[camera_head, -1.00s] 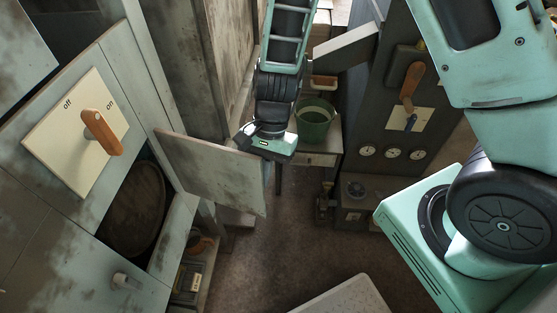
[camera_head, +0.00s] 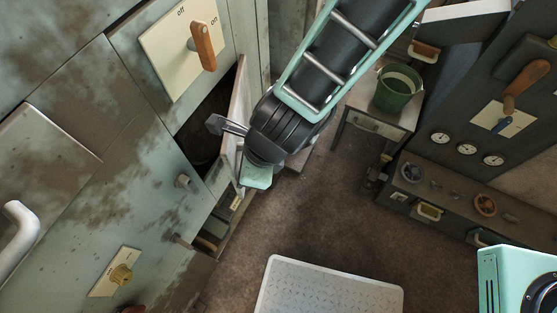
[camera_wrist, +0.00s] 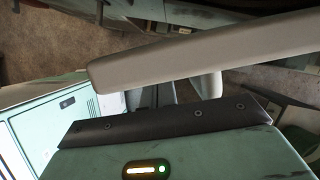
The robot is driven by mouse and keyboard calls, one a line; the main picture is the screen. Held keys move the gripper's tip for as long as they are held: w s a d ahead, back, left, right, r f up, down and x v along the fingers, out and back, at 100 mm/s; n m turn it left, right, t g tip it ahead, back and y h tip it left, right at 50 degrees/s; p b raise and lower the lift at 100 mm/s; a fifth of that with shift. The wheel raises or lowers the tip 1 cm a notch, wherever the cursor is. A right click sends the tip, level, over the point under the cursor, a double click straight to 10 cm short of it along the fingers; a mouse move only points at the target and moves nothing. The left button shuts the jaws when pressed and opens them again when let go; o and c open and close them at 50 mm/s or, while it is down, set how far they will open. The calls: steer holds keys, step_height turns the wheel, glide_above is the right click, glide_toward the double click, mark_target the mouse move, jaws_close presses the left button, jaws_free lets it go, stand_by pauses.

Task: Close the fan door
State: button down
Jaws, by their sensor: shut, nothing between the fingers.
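The fan door (camera_head: 239,100) is a worn pale grey panel on the green cabinet. It stands open and shows almost edge-on beside the dark fan opening (camera_head: 203,125). My gripper (camera_head: 214,123) is shut and empty, with its fingers pointing left, in front of the opening and close to the door's edge. My wrist hides part of the door. In the wrist view, a long light bar that looks like the door's edge (camera_wrist: 200,50) crosses close in front of my gripper and partly hides the fingers. I cannot tell whether they touch it.
An on/off switch with an orange handle (camera_head: 203,46) sits above the opening. A green bucket (camera_head: 398,88) stands on a table behind. A light tray-like platform (camera_head: 330,290) lies at the bottom; floor between is clear.

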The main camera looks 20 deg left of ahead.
steer(key=s+a+m+t+p, duration=0.1)
steer(key=a+m, duration=0.2)
steer(key=a, duration=0.3)
steer(key=shift+a, duration=0.35)
